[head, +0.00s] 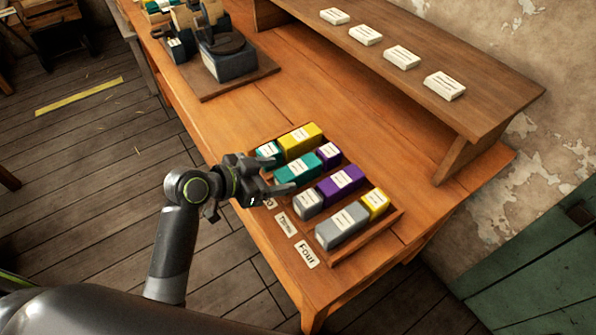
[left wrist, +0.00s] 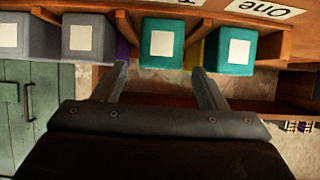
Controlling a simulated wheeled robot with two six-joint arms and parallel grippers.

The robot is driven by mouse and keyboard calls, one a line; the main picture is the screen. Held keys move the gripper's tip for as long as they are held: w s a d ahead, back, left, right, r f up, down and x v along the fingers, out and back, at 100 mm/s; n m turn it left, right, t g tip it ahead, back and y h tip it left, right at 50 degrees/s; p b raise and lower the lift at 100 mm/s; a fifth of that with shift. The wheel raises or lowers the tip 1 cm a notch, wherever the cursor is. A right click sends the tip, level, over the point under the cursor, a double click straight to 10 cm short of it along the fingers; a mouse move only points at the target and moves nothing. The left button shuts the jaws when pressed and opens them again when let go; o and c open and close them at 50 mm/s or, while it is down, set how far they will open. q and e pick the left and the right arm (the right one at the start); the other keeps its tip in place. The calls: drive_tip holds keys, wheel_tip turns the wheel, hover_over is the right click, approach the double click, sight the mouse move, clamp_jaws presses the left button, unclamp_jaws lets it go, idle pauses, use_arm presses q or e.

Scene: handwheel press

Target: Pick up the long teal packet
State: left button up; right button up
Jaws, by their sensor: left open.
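The long teal packet (head: 298,169) lies in the second row of a wooden rack (head: 385,232), with a short purple packet (head: 328,152) behind it. Its labelled near end shows in the left wrist view (left wrist: 162,43), between the lines of my fingers. My left gripper (head: 278,176) is open at the near end of that row, its fingers pointing towards the packet. No grip on it shows. A short teal packet (head: 266,149) lies in the neighbouring row and also shows in the left wrist view (left wrist: 237,50). My right gripper is not in view.
A long yellow packet (head: 303,138), a long purple one (head: 342,184), grey ones (head: 343,225) and a short yellow one (head: 376,201) fill the other places. Number cards (head: 306,255) lie along the near edge. A press (head: 225,58) stands further back; a raised shelf (head: 410,60) holds white packets.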

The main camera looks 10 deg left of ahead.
sight(289, 172)
use_arm(q)
drive_tip(key=shift+r+p+x, duration=0.1)
drive_tip(key=shift+p+x, duration=0.15)
drive_tip(key=shift+x, duration=1.45)
drive_tip(key=shift+r+p+x, duration=0.15)
drive_tip(key=shift+p+x, duration=0.1)
drive_tip(key=shift+x, duration=1.4)
drive_tip(key=shift+d, duration=0.1)
drive_tip(key=c, duration=1.1)
